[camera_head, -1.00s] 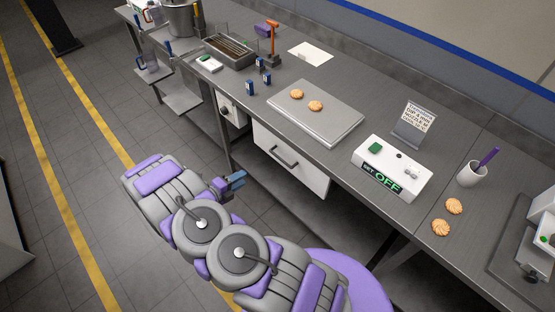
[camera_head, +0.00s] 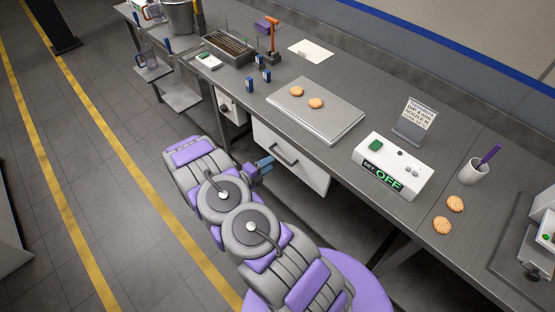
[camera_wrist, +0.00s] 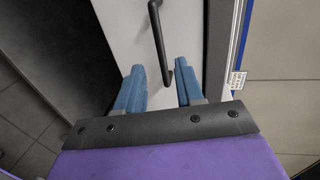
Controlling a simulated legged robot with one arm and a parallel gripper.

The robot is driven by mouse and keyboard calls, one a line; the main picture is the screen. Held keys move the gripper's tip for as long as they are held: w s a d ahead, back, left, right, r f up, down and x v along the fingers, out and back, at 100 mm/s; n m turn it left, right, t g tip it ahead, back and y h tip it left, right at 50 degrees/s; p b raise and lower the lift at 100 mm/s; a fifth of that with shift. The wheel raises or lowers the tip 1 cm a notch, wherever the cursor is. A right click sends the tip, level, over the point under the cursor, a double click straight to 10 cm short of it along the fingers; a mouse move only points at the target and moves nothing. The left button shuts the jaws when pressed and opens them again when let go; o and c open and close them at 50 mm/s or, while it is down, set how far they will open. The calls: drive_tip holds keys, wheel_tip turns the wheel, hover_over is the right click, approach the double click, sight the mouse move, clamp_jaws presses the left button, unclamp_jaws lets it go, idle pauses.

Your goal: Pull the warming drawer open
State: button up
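The warming drawer (camera_head: 305,170) is a white front with a dark bar handle (camera_head: 284,155), set under the steel counter below the flat tray. It looks closed, flush under the counter edge. My gripper (camera_head: 265,164) is just left of the handle in the head view, close to the drawer front. In the wrist view, the two blue fingers of my gripper (camera_wrist: 160,88) are spread apart. The dark handle (camera_wrist: 159,42) lies ahead, its near end between the fingertips in the picture. I cannot tell whether the fingers touch it.
A steel tray (camera_head: 335,128) with two biscuits sits on the counter (camera_head: 350,85) above the drawer. A white box (camera_head: 400,162) reading OFF stands to the right, near two more biscuits and a cup (camera_head: 472,172). The floor (camera_head: 120,220) left of my arm is clear.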

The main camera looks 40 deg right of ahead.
drive_tip(key=shift+b+x, duration=0.3)
drive_tip(key=shift+x, duration=2.65)
clamp_jaws()
drive_tip(key=shift+a, duration=0.1)
